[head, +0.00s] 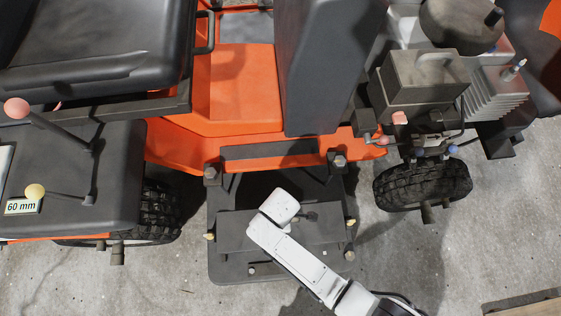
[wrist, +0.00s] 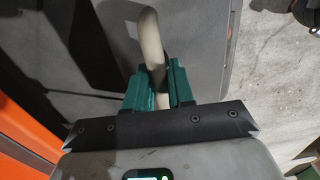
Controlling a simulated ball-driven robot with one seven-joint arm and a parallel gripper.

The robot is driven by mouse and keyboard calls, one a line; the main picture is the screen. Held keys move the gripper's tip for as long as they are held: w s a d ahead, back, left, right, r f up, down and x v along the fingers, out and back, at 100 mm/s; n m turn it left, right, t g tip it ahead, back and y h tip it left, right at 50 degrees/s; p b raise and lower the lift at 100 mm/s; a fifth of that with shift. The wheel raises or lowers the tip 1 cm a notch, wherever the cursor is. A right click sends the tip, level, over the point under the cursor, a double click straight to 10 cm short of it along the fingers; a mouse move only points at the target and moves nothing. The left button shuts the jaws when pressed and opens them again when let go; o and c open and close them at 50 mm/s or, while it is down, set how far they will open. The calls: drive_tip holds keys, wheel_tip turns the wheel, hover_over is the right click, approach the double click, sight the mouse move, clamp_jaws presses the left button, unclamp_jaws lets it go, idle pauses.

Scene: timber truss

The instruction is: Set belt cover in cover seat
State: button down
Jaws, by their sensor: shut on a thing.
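In the wrist view my gripper (wrist: 158,72) has its green fingers shut around a pale, curved handle (wrist: 150,32). A broad dark grey panel (wrist: 207,45) lies under and beyond the handle. In the head view a dark slab (head: 235,232) that looks like the belt cover lies over the dark mower deck (head: 222,267). My pale arm reaches over the slab from the lower right and hides my gripper there. I cannot tell the cover seat apart from the deck, or whether the slab touches it.
An orange chassis (head: 240,95) borders the deck at the back. A black wheel (head: 422,186) and engine (head: 420,85) stand to the right. A console with levers (head: 62,165) stands left. Bolts (head: 349,256) and yellow knobs (head: 210,237) edge the deck. Concrete in front is clear.

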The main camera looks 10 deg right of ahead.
drive_tip(key=shift+f, duration=0.25)
idle(0.4)
drive_tip(key=shift+f+b, duration=0.35)
drive_tip(key=shift+b, duration=0.1)
wheel_tip(320, 180, down, 7)
drive_tip(key=b, duration=0.6)
drive_tip(key=shift+f, duration=0.15)
idle(1.5)
drive_tip(key=c, duration=0.9)
unclamp_jaws()
